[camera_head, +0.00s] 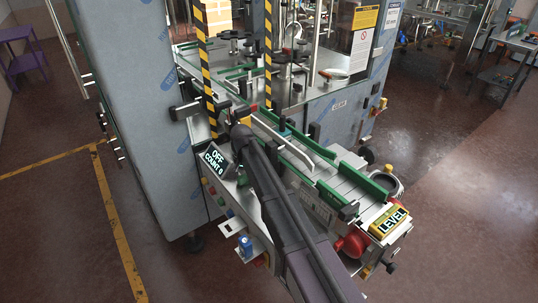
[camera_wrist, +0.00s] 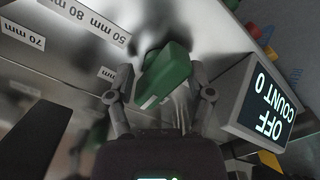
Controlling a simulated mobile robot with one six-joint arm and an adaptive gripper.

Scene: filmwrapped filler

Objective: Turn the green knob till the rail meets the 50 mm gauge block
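The green knob (camera_wrist: 163,76) is in the middle of the wrist view, its long body lying at a slant. My gripper (camera_wrist: 161,80) has one finger on each side of it. The fingers look spread, with a narrow gap at the left; contact at the right is unclear. Labels reading 50 mm and 80 mm (camera_wrist: 84,18) and 70 mm (camera_wrist: 22,32) show upside down at upper left; I cannot tell the gauge blocks apart from their holders. In the head view, green-edged rails (camera_head: 338,198) line the conveyor.
A display (camera_head: 214,158) reading OFF, COUNT 0 stands close to the right finger in the wrist view (camera_wrist: 266,100). A LEVEL sign (camera_head: 392,220) and red part (camera_head: 352,243) are at the conveyor's near end. Striped posts (camera_head: 206,75) and a grey cabinet (camera_head: 130,100) stand behind and left.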

